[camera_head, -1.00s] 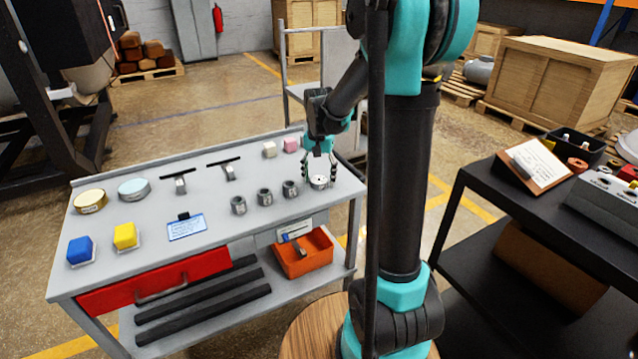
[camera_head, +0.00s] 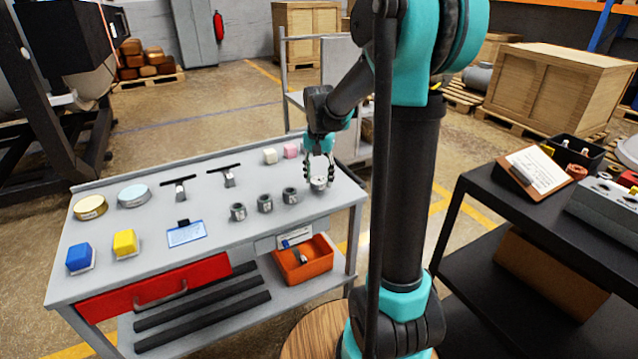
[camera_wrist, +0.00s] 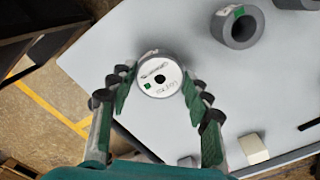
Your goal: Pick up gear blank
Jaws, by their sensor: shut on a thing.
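The gear blank is a short, light grey disc with a small centre hole, a printed face and a green mark. It shows in the wrist view (camera_wrist: 158,75) between the fingertips and in the head view (camera_head: 319,184) under my gripper. My gripper (camera_head: 318,178) is shut on the gear blank, with one finger on each side, pointing down over the right end of the grey workbench (camera_head: 215,215). In the wrist view my gripper (camera_wrist: 157,84) hides little of the disc. The blank appears just above the bench top, but its exact gap is hard to tell.
Grey hollow cylinders (camera_head: 265,203) stand left of the blank. An orange bin (camera_head: 303,262) rests on the lower shelf. A black table (camera_head: 520,215) stands to the right.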

